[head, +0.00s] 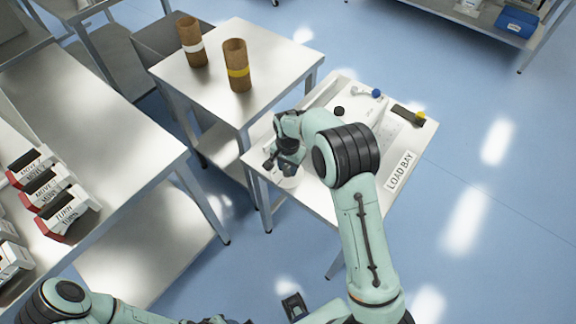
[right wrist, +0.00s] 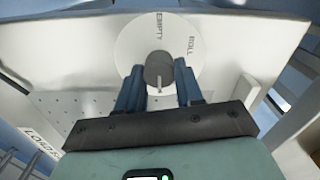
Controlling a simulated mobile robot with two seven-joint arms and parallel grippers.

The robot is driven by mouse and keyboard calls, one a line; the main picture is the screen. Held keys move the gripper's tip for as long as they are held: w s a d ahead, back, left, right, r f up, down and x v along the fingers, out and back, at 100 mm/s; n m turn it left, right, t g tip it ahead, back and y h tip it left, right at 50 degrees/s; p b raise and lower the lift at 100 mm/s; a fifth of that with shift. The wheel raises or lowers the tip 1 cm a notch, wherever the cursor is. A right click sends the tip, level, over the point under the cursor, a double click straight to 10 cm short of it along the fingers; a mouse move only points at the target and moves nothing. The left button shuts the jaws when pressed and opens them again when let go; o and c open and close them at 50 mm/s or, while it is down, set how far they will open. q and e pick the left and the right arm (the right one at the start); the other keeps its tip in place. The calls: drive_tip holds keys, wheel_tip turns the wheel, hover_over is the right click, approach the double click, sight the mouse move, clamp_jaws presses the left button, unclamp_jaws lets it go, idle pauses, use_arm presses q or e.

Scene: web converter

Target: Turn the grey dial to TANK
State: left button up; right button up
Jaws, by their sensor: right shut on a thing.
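In the right wrist view the grey dial (right wrist: 158,72) sits at the centre of a round white plate (right wrist: 128,48) on a pale panel. The plate reads EMPTY at the top and ROLL at the upper right. No TANK label shows; the lower part of the plate is hidden by my gripper. A light pointer mark on the dial points down in this view. My right gripper (right wrist: 158,92) is shut on the dial, one blue finger on each side. In the head view my right gripper (head: 274,160) is at the left of the machine table, and it hides the dial.
The machine table (head: 320,205) carries a LOAD BAY label (head: 400,170), a blue knob (head: 376,93) and a yellow-ended part (head: 420,117). Two cardboard tubes (head: 237,72) stand on the steel table behind. Labelled boxes (head: 50,195) lie on the left bench.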

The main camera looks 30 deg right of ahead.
sight(288, 168)
drive_tip(key=o, duration=1)
wheel_tip(288, 168, up, 13)
drive_tip(key=shift+r+p, duration=0.2)
drive_tip(key=shift+p, duration=0.3)
